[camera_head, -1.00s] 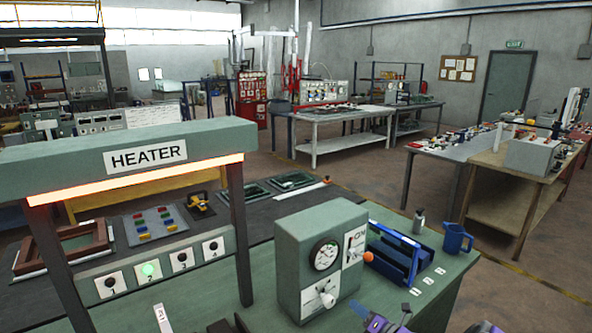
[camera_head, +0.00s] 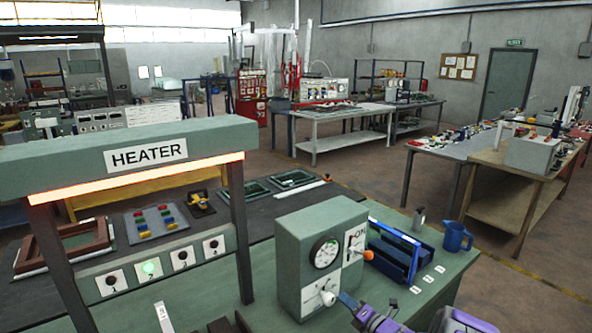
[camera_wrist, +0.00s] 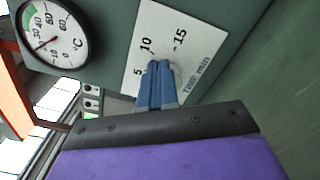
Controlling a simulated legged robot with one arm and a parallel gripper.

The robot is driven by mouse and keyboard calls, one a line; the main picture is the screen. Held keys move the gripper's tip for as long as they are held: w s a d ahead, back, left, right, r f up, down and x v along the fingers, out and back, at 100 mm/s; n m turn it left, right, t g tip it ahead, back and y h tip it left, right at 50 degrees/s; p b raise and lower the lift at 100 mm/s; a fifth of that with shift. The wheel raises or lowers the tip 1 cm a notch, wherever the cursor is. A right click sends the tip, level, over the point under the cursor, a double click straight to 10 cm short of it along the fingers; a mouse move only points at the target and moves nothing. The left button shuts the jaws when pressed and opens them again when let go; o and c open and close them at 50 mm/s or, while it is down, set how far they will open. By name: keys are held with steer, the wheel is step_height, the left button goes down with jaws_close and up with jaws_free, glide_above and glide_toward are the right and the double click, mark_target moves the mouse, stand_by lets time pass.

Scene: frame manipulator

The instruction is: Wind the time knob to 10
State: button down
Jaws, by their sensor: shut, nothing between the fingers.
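The green-grey control box (camera_head: 288,268) stands on the green bench. The white time knob (camera_head: 326,297) is low on its front face, on a white plate. In the wrist view the time plate (camera_wrist: 207,42) shows the marks 5, 10 and 15 and the words TIME min. My gripper (camera_head: 346,299) is just right of the knob in the head view, its blue fingers together. In the wrist view the fingers (camera_wrist: 157,82) cover the middle of the plate and hide the knob, so its setting and any contact cannot be told.
A blue rack (camera_head: 393,258) and blue mug (camera_head: 457,236) stand to the right. The lit HEATER frame (camera_head: 130,160) is on the left.

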steer(key=shift+x, duration=1)
steer(key=shift+s+f, duration=0.1)
steer(key=shift+d+f, duration=0.1)
steer(key=shift+f, duration=0.35)
steer(key=shift+w+d+r, duration=0.2)
steer(key=shift+w+d, duration=0.05)
steer(key=shift+w, duration=0.1)
steer(key=p+v, duration=0.1)
steer(key=v, duration=0.5)
steer(key=shift+p, duration=0.35)
stand_by(0.3)
